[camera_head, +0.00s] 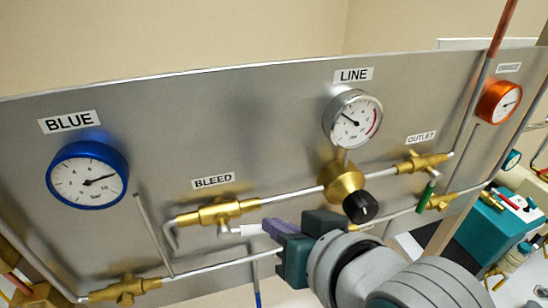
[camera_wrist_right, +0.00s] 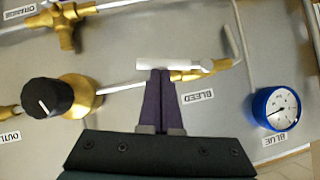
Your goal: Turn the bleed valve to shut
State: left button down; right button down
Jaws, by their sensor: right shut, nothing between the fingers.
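The bleed valve (camera_head: 220,211) is a brass body on the steel panel under the BLEED label. Its white lever (camera_head: 246,230) points right, roughly along the pipe and just below it. My right gripper (camera_head: 270,227) has purple fingers, shut together with nothing between them. Its fingertips are at the lever's free end. In the right wrist view the shut fingertips (camera_wrist_right: 160,72) meet the white lever (camera_wrist_right: 166,65) and overlap it; I cannot tell whether they touch. The brass valve body (camera_wrist_right: 188,76) is partly hidden behind the fingers there. My left gripper is not in view.
The panel carries a blue gauge (camera_head: 88,175), a line gauge (camera_head: 352,119) and an orange gauge (camera_head: 498,102). A brass regulator with a black knob (camera_head: 360,206) sits right of the bleed valve. The outlet valve (camera_head: 422,163) has a green handle. Thin pipes cross the panel below.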

jog(key=a+f+m+y+b, duration=0.1)
jog(key=f+m+y+b, duration=0.2)
jog(key=b, duration=1)
jog(key=s+a+f+m+t+y+b, duration=0.1)
jog(key=f+m+y+b, duration=0.3)
jog(key=b, duration=0.9)
jog(key=a+m+y, duration=0.1)
jog(key=m, duration=0.1)
jog(key=shift+a+f+m+y+b, duration=0.25)
jog(key=shift+f+m+y+b, duration=0.05)
jog(key=shift+m+y, duration=0.1)
